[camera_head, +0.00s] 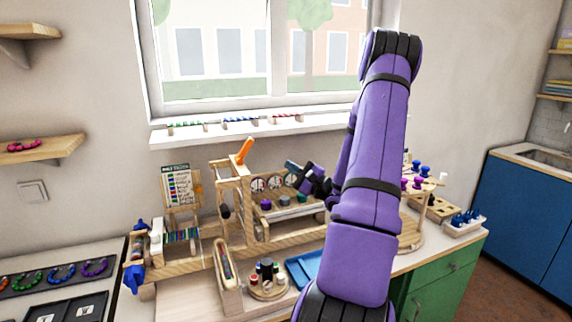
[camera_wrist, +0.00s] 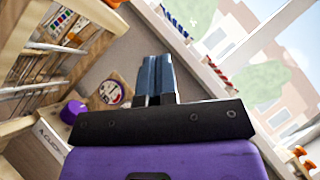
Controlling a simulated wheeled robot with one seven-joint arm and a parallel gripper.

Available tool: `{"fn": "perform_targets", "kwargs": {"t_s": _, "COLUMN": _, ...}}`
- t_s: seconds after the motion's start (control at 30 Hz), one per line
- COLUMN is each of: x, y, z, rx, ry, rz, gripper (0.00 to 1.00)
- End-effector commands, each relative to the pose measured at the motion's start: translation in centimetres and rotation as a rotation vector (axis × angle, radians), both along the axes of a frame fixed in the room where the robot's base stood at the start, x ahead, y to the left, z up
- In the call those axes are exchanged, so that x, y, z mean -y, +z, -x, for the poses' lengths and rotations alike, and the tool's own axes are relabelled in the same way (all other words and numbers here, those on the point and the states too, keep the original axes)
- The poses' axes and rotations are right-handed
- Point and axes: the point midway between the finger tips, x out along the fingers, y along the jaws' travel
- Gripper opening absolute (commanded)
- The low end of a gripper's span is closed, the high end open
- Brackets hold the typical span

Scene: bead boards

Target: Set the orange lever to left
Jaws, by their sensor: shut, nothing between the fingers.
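The orange lever (camera_head: 244,151) stands on top of a wooden post of the bead board frame, its upper end tilted to the right. My gripper (camera_head: 291,166) is to the right of the lever and apart from it, near the round dials. In the wrist view my gripper (camera_wrist: 155,75) has its blue fingers together, with nothing between them. A small orange piece shows at the top edge of the wrist view; I cannot tell whether it is the lever.
The wooden board (camera_head: 285,236) carries round dials (camera_head: 258,185) and coloured knobs. A chart (camera_head: 177,188) stands to its left. A blue tray (camera_head: 304,268) and a round peg stand (camera_head: 268,289) are in front. The window sill (camera_head: 250,133) with bead rows runs behind.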

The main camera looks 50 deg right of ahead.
Motion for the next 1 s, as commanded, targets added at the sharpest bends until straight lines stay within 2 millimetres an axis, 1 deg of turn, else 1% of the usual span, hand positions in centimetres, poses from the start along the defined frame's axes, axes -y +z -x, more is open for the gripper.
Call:
{"fn": "perform_targets", "kwargs": {"t_s": 0.1, "x": -0.4, "y": 0.9, "z": -2.0, "rx": 0.002, "ry": 0.003, "rz": 0.001, "gripper": 0.00}}
{"fn": "perform_targets", "kwargs": {"t_s": 0.43, "x": -1.1, "y": 3.4, "z": -7.4, "rx": 0.001, "ry": 0.002, "rz": 0.001, "gripper": 0.00}}
{"fn": "perform_targets", "kwargs": {"t_s": 0.5, "x": -2.0, "y": 4.1, "z": -7.8, "rx": 0.000, "ry": 0.002, "rz": 0.001, "gripper": 0.00}}
{"fn": "perform_targets", "kwargs": {"t_s": 0.7, "x": -3.4, "y": 5.2, "z": -8.6, "rx": 0.000, "ry": 0.001, "rz": 0.001, "gripper": 0.00}}
{"fn": "perform_targets", "kwargs": {"t_s": 1.0, "x": -3.8, "y": 5.5, "z": -8.8, "rx": 0.000, "ry": 0.000, "rz": 0.000, "gripper": 0.00}}
